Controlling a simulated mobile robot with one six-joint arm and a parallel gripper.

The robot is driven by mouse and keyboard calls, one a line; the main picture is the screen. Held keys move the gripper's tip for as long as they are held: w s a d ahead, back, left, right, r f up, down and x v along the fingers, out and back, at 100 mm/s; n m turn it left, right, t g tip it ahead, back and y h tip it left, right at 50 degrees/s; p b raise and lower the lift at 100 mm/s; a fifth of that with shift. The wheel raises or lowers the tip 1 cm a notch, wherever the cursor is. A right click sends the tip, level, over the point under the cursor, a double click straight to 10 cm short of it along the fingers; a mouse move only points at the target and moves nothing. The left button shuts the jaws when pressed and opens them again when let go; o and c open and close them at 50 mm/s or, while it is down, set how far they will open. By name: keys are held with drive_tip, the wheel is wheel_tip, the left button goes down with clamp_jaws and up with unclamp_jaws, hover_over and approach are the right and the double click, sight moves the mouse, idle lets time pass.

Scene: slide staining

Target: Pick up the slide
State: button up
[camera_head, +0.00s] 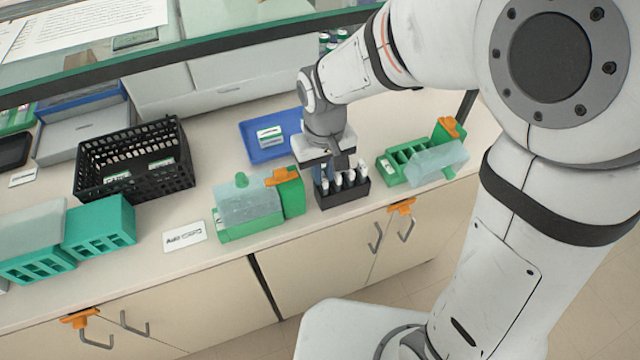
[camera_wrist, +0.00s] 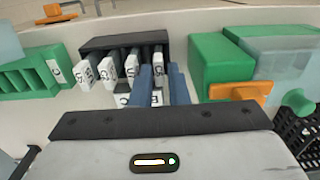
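Several slides with white lettered labels stand in a small black rack (camera_head: 343,195), seen also in the wrist view (camera_wrist: 95,44). Three labelled slides (camera_wrist: 107,68) show left of my fingers in the wrist view. My gripper (camera_head: 326,178) is down at the left end of the rack in the head view. Its two blue fingers (camera_wrist: 162,82) reach into the rack in the wrist view, with a white-labelled slide (camera_wrist: 159,58) between them. The gap is narrow, and I cannot tell whether the fingers press on this slide. The fingers hide part of it.
Green staining boxes with orange clips stand left (camera_head: 250,228) and right (camera_head: 400,163) of the rack. A blue tray (camera_head: 262,154) lies behind, and a black basket (camera_head: 135,180) stands further left. The counter's front edge runs close before the rack.

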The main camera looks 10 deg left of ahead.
sight(323, 189)
drive_tip(key=shift+f, duration=1.35)
drive_tip(key=shift+c, duration=0.5)
clamp_jaws()
drive_tip(key=shift+r, duration=0.1)
